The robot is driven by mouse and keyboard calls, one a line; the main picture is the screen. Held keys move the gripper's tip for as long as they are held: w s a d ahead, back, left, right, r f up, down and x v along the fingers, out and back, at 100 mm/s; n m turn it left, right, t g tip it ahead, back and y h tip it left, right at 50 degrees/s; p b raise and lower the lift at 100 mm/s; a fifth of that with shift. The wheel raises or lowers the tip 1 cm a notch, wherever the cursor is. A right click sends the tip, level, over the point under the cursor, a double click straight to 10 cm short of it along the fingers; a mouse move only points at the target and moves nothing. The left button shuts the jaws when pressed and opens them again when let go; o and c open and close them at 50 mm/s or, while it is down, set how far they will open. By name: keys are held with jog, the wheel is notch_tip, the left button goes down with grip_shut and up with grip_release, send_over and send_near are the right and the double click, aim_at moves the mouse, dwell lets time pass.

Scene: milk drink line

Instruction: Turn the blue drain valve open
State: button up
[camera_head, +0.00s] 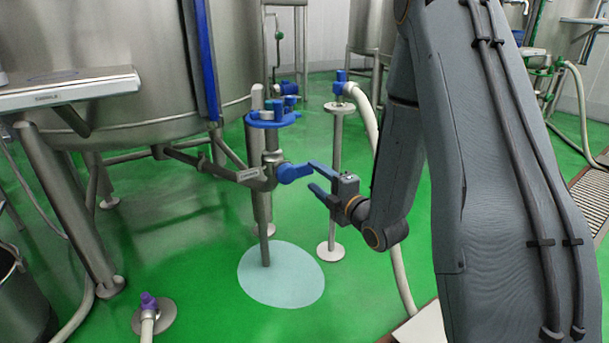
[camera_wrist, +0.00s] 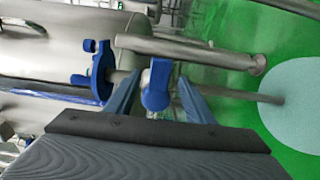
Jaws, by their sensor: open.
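The blue drain valve handle (camera_head: 293,172) sits at the end of a steel outlet pipe (camera_head: 218,167) under the large tank. My gripper (camera_head: 314,177) is open just to the right of the handle, with its two blue-grey fingers pointing at it. In the wrist view the blue handle (camera_wrist: 157,84) stands between the fingers of my gripper (camera_wrist: 158,90), with a visible space on either side. I cannot tell whether any finger touches it.
A blue ring holder (camera_head: 272,119) on a steel post is above the valve. A slim stand (camera_head: 335,180) with a pale hose is behind my gripper. A pale blue disc (camera_head: 281,275) lies on the green floor. A dark bucket (camera_head: 22,300) is at the lower left.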

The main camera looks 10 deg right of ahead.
aim_at(307, 170)
jog(key=b+x, duration=0.2)
jog(key=x, duration=0.4)
jog(key=shift+w, duration=0.15)
grip_shut()
jog(key=shift+d, duration=0.1)
